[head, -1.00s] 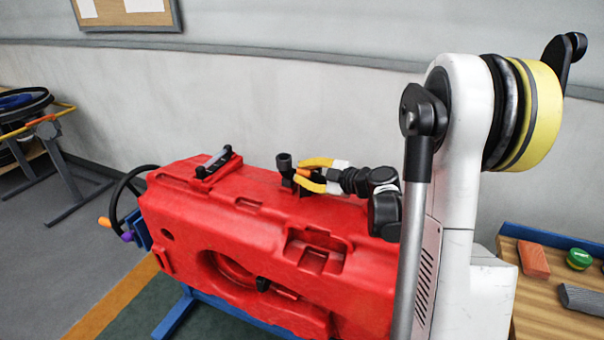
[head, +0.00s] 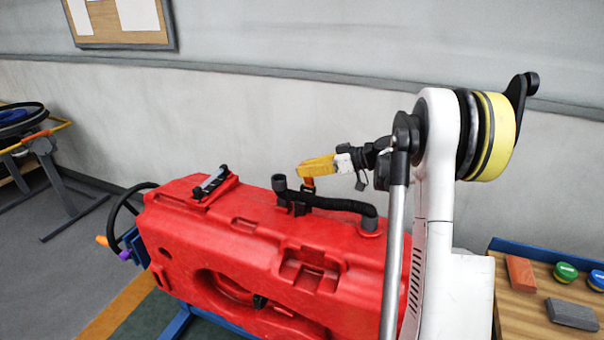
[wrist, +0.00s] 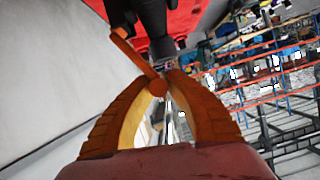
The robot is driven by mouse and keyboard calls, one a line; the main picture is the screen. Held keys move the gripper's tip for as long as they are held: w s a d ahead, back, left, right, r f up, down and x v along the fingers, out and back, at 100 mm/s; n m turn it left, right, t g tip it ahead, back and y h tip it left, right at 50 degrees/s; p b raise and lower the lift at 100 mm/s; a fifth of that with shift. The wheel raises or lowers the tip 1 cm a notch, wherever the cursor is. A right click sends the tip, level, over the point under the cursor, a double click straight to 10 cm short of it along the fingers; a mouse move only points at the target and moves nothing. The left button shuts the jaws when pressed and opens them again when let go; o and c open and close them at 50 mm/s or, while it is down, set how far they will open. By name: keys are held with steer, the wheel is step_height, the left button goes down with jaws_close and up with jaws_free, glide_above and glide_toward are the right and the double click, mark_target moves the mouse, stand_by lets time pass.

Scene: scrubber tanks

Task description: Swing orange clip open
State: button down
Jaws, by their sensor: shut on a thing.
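The orange clip (head: 308,183) stands up from the black pipe fitting (head: 298,203) on top of the red tank (head: 250,232). In the wrist view the clip (wrist: 133,53) is a thin bar running from beside the black fitting down to a round end between my fingertips. My gripper (head: 303,170), with yellow fingers, is above the tank and shut on the clip's free end. In the wrist view my gripper (wrist: 164,79) has its tips together at the clip. The fingers partly hide the clip's end in the head view.
A black hose (head: 345,205) runs from the fitting along the tank top, below my gripper. A black handle (head: 211,183) is on the tank's left. A wooden table (head: 520,318) with blocks stands at right. The wall is behind.

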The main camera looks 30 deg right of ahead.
steer(key=w+d+m, duration=0.1)
steer(key=w+d+m+g+y, duration=0.1)
steer(key=m, duration=0.1)
steer(key=shift+d+y, duration=0.3)
steer(key=shift+w+d+f, duration=0.4)
steer(key=shift+w+d, duration=0.2)
steer(key=shift+d, duration=0.2)
steer(key=c, duration=1.3)
jaws_free()
steer(key=shift+w, duration=0.1)
steer(key=v, duration=1.2)
